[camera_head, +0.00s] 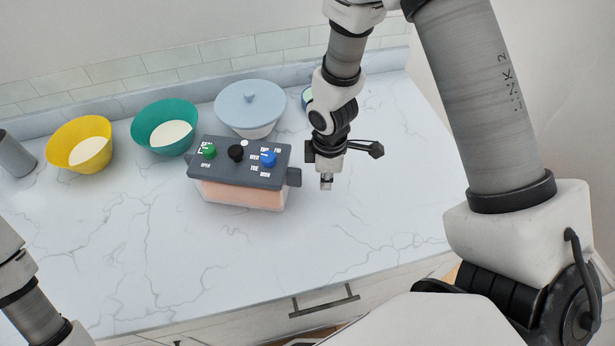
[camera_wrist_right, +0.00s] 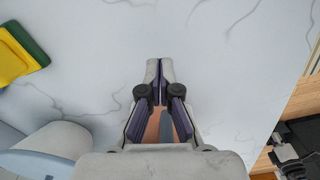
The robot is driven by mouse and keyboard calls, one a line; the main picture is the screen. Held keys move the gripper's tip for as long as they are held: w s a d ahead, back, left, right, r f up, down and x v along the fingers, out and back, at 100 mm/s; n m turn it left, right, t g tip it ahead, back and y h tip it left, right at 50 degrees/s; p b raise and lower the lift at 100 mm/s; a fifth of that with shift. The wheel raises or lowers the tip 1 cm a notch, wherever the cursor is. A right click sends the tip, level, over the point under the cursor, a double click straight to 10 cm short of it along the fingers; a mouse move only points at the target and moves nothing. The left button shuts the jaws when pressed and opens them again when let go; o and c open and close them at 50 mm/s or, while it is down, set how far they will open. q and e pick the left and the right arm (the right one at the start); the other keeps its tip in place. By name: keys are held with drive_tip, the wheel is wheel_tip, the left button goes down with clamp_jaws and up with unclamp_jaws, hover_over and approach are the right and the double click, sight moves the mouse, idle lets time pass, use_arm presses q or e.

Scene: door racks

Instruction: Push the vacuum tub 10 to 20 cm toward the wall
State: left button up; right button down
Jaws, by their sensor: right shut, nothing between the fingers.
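The vacuum tub (camera_head: 243,194) stands on the marble counter, with a pinkish translucent body and a dark grey lid (camera_head: 226,154) carrying green, black and blue knobs. My right gripper (camera_head: 326,184) points down just to the right of the tub, apart from it. Its fingers are closed together and empty; they also show in the right wrist view (camera_wrist_right: 160,66). The wall (camera_head: 130,66) rises behind the counter. My left gripper is out of view; only part of my left arm shows at the lower left.
A light-blue lidded bowl (camera_head: 250,101) stands right behind the tub. A teal bowl (camera_head: 165,129), a yellow bowl (camera_head: 81,145) and a grey cup (camera_head: 14,154) stand to the left. A yellow-green item (camera_wrist_right: 20,54) shows in the wrist view. The front counter is clear.

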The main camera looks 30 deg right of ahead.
drive_tip(key=shift+w+a+r+p, duration=0.15)
drive_tip(key=shift+w+a+p, duration=0.15)
drive_tip(key=shift+s+a+r+p, duration=0.1)
drive_tip(key=shift+a+r+p, duration=0.15)
drive_tip(key=shift+a, duration=0.3)
drive_tip(key=shift+a+f, duration=0.15)
drive_tip(key=shift+a, duration=0.15)
drive_tip(key=shift+w+a, duration=0.25)
drive_tip(key=shift+a, duration=0.05)
drive_tip(key=shift+w+a, duration=0.35)
drive_tip(key=shift+w, duration=0.1)
drive_tip(key=shift+s, duration=0.15)
drive_tip(key=shift+b, duration=0.35)
